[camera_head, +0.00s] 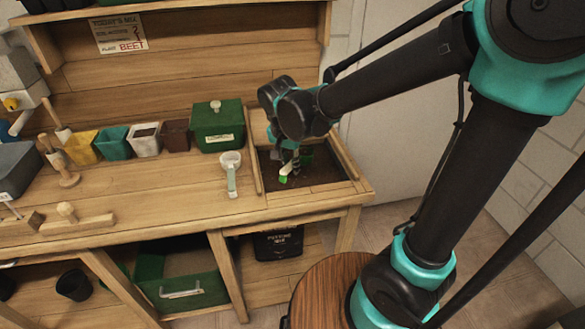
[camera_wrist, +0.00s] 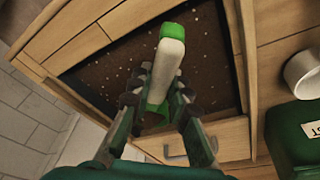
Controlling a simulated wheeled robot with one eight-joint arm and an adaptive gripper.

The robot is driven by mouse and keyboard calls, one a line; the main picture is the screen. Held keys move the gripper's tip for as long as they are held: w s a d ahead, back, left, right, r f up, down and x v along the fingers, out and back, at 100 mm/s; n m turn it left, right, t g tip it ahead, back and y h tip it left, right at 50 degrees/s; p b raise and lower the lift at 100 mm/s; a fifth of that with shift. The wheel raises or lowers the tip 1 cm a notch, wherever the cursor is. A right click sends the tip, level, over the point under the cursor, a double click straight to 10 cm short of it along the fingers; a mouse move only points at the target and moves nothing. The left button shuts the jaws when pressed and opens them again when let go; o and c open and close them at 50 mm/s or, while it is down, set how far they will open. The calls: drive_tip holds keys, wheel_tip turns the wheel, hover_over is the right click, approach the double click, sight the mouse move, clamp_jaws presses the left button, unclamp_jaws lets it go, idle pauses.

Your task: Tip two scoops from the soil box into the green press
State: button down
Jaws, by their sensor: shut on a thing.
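My gripper (camera_head: 287,160) is down over the soil box (camera_head: 345,158) at the right end of the bench. In the wrist view my gripper (camera_wrist: 160,95) is shut on a scoop with a pale handle (camera_wrist: 166,72) and green ends. The scoop also shows small in the head view (camera_head: 284,174), over the dark soil. I cannot tell whether its bowl touches the soil or holds any. A green lidded box with a knob and label (camera_head: 217,127) stands left of the soil box; I cannot tell whether it is the press. It shows partly in the wrist view (camera_wrist: 292,135).
A white cup with a pale green handle (camera_head: 231,168) lies left of the soil box. Yellow, teal, white and brown pots (camera_head: 115,142) line the back. Wooden tools (camera_head: 68,215) lie at the left. The bench's front middle (camera_head: 165,205) is clear.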

drive_tip(key=shift+t+h, duration=0.4)
drive_tip(key=shift+t, duration=0.5)
drive_tip(key=shift+v, duration=2.7)
drive_tip(key=c, duration=2.2)
unclamp_jaws()
clamp_jaws()
